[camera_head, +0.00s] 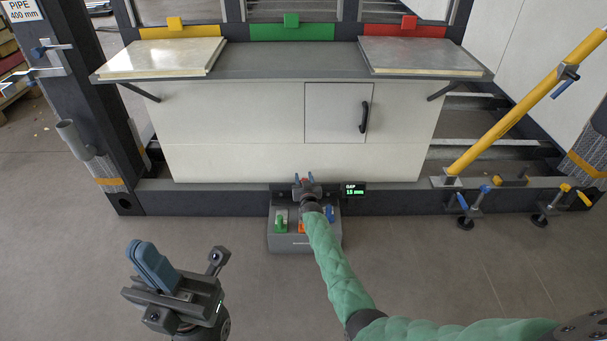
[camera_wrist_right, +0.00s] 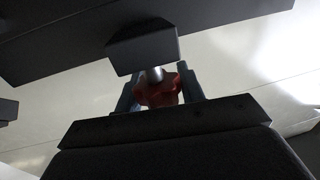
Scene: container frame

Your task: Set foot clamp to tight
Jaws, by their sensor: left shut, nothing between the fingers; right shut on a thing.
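The foot clamp's red knob (camera_wrist_right: 158,91) sits on a short metal stem under a dark block in the right wrist view. My right gripper (camera_head: 306,181) is at the frame's lower beam, at the middle. In the right wrist view its blue fingers (camera_wrist_right: 160,88) are on both sides of the knob, shut on it. In the head view only a little red shows between the fingers. A small display (camera_head: 354,190) beside it reads GAP 15 mm. My left gripper (camera_head: 150,265) is shut and empty over the floor at lower left.
A grey box (camera_head: 287,241) with green, orange and blue parts stands on the floor below my right gripper, partly hidden by my arm. A white cabinet (camera_head: 235,130) stands behind. A yellow pole (camera_head: 520,105) leans at right. Floor at the front is clear.

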